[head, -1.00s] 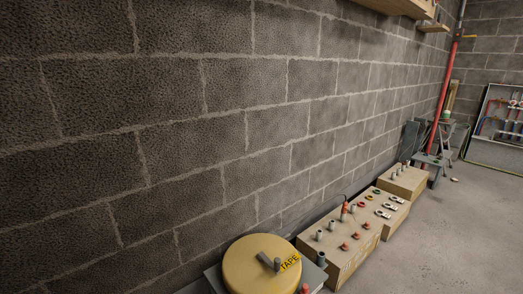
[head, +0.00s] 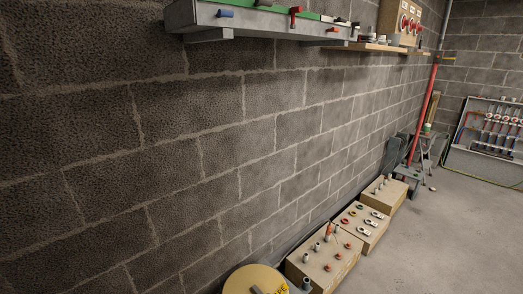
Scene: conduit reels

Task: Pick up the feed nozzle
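I cannot pick out the feed nozzle for certain; the small parts in view are too small to tell apart. Small grey and red fittings stand on a tan box (head: 341,275) low along the wall. Ring-shaped and grey parts lie on a second box (head: 384,232) behind it. Thin grey pegs stand on a third box (head: 398,199) farther back. A blue cylinder (head: 225,13) and a red part (head: 296,15) are at the front of the grey wall shelf (head: 265,30). Neither of my grippers is in view.
A round yellow tape reel (head: 245,280) is cut off at the bottom edge. A wooden shelf (head: 366,46) follows the grey one. A red pole (head: 424,110) leans by a small stepped stand (head: 428,150). A pipe panel (head: 480,160) stands at right. The floor (head: 450,240) at right is clear.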

